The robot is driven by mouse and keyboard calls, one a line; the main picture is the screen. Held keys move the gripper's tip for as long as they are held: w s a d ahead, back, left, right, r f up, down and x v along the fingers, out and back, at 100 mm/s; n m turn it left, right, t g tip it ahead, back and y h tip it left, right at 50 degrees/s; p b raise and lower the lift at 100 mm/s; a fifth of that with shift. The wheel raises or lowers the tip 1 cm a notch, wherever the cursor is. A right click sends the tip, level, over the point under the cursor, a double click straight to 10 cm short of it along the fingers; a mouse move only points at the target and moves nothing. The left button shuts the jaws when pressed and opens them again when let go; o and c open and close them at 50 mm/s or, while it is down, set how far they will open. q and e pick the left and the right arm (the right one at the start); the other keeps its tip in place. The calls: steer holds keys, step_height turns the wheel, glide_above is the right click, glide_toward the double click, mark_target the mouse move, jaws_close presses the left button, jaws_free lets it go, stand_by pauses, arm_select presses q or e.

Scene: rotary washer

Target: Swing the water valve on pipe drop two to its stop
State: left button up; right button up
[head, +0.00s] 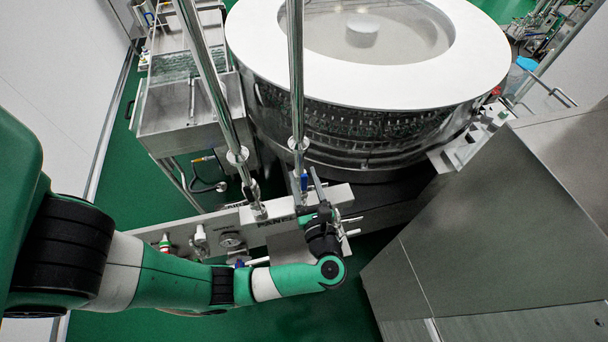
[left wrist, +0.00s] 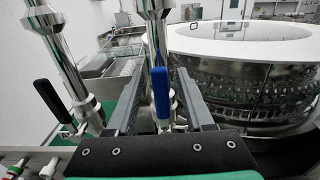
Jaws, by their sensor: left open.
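Two steel pipe drops come down side by side in front of the washer. The right pipe (head: 296,70) carries a valve with a blue lever (head: 304,182); in the left wrist view the blue lever (left wrist: 161,92) stands upright. My left gripper (head: 304,173) is open, with one finger on each side of the blue lever and a visible gap to it in the left wrist view (left wrist: 156,78). The left pipe (head: 212,80) has a valve with a black lever (left wrist: 51,100), tilted and outside the fingers. No drop number is readable. My right gripper is out of view.
The round washer (head: 370,88) with its white rim stands just behind the pipes. A steel tank (head: 190,115) is at the left. A panel with fittings and a gauge (head: 231,240) lies below the valves. A large steel housing (head: 490,220) fills the right.

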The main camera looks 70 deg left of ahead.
arm_select(q)
jaws_close()
stand_by(1.4)
